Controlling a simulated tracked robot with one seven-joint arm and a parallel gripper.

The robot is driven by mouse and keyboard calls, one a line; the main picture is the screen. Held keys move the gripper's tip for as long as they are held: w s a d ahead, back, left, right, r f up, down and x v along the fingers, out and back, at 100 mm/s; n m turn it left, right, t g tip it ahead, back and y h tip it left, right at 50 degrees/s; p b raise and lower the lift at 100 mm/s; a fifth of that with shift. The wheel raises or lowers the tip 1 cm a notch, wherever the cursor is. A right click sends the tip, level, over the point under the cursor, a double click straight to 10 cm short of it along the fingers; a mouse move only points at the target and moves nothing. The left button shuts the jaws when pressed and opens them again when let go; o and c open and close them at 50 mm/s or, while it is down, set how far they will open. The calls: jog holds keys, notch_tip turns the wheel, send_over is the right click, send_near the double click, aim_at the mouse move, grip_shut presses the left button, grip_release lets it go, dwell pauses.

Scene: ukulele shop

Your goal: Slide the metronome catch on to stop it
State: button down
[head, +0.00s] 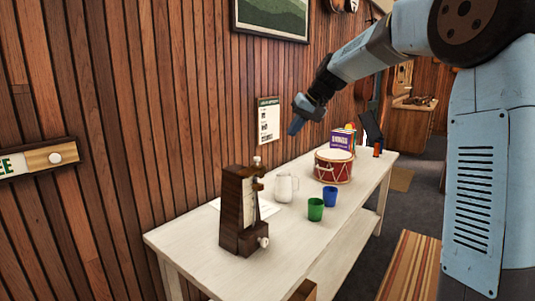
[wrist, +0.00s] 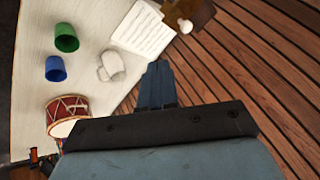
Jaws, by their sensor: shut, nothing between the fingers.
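The dark brown wooden metronome (head: 236,210) stands upright at the near end of the white table. It has a pale knob at its top (head: 257,161) and another pale knob low on its side (head: 263,242). I cannot tell which part is the catch. In the wrist view part of the metronome (wrist: 190,10) shows at the top edge, with a pale knob. My gripper (head: 293,130) is shut and empty, held in the air above the table, right of and higher than the metronome, apart from it. Its blue fingers (wrist: 157,80) lie together in the wrist view.
On the white table (head: 190,240) stand a white jug (head: 286,187), a green cup (head: 315,210), a blue cup (head: 330,197), a red drum (head: 333,167) and a purple box (head: 343,139). A music sheet (wrist: 143,30) lies beside the metronome. A plank wall (head: 150,100) runs behind the table.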

dwell(0.3)
send_near(257, 162)
jog(key=w+d+f, duration=0.3)
jog(key=w+f, duration=0.1)
jog(key=shift+s+a+f, duration=0.15)
jog(key=shift+a, duration=0.55)
jog(key=shift+s+a+f, duration=0.1)
jog(key=shift+s+a, duration=0.05)
jog(key=shift+a, duration=0.55)
jog(key=shift+s+a+f, duration=0.1)
jog(key=shift+a+f, duration=0.05)
jog(key=shift+a, duration=0.6)
jog(key=shift+s+a, duration=0.75)
jog(key=shift+s, duration=0.25)
jog(key=shift+s+a, duration=0.7)
jog(key=shift+s, duration=0.2)
jog(key=shift+d, duration=0.1)
